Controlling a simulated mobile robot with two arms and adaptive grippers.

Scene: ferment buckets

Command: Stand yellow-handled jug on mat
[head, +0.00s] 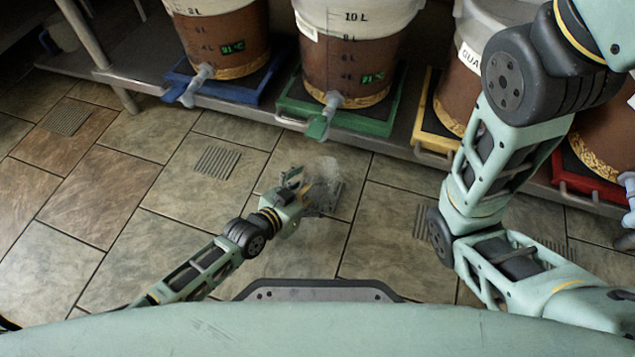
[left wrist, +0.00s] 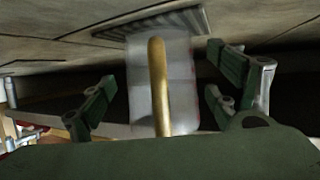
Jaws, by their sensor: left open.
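The clear jug (head: 322,172) with a yellow handle is just beyond my left gripper (head: 297,186) in the head view. In the left wrist view the jug's pale body (left wrist: 182,85) and its upright yellow handle (left wrist: 158,85) lie between the two fingers of my left gripper (left wrist: 162,88). The fingers are spread, with a gap on each side of the handle. Whether the jug rests on a surface is hard to tell. My right arm crosses the right of the head view, but its gripper is not in view. I cannot make out a separate mat for the jug.
Large brown-filled buckets stand on a low shelf, on a blue tray (head: 226,92), a green tray (head: 364,125), a yellow-edged tray (head: 417,128) and a red tray (head: 570,182). Spigots (head: 328,112) jut toward me. The tiled floor at left is clear, with flat grates (head: 216,162).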

